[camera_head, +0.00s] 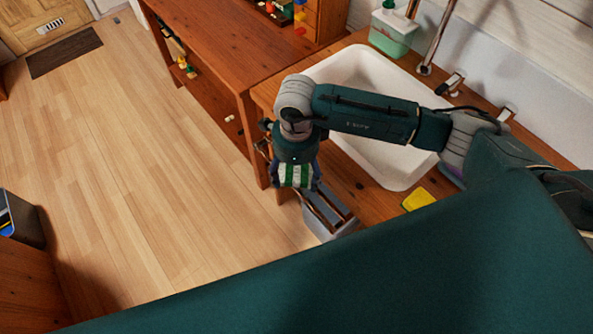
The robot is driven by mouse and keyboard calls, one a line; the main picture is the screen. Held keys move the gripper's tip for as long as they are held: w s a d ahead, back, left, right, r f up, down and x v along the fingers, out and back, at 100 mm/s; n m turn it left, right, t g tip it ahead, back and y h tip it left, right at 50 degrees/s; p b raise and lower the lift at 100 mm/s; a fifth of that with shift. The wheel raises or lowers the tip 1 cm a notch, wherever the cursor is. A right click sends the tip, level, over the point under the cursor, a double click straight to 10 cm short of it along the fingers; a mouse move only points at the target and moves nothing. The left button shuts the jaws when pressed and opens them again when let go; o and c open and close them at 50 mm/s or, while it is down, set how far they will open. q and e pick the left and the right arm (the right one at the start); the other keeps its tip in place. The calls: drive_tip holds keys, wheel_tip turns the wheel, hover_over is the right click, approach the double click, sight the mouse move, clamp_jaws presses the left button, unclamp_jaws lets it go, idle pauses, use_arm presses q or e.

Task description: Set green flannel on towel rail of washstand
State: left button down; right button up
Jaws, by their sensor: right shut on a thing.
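My right gripper (297,185) points down at the front edge of the washstand (375,205), a wooden top with a white basin (372,160). It is shut on a green and white striped cloth, the green flannel (295,175), which shows between the fingers. Just below and right of the gripper, brown bars (330,207), which look like the towel rail, stick out from the washstand's front. I cannot tell whether the flannel touches them. The rest of the flannel is hidden by the gripper. My left gripper is not in view.
A grey open container (342,231) shows around the bars. A yellow sponge (418,198) lies beside the basin, and a green-white bottle (392,34) stands behind it. A wooden desk (215,40) adjoins at the left. The floor (140,160) at left is clear.

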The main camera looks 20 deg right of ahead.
drive_tip(key=shift+o, duration=0.2)
drive_tip(key=shift+f, duration=0.2)
drive_tip(key=shift+f+b, duration=0.2)
drive_tip(key=shift+b, duration=0.1)
drive_tip(key=o, duration=0.7)
drive_tip(key=shift+r, duration=0.1)
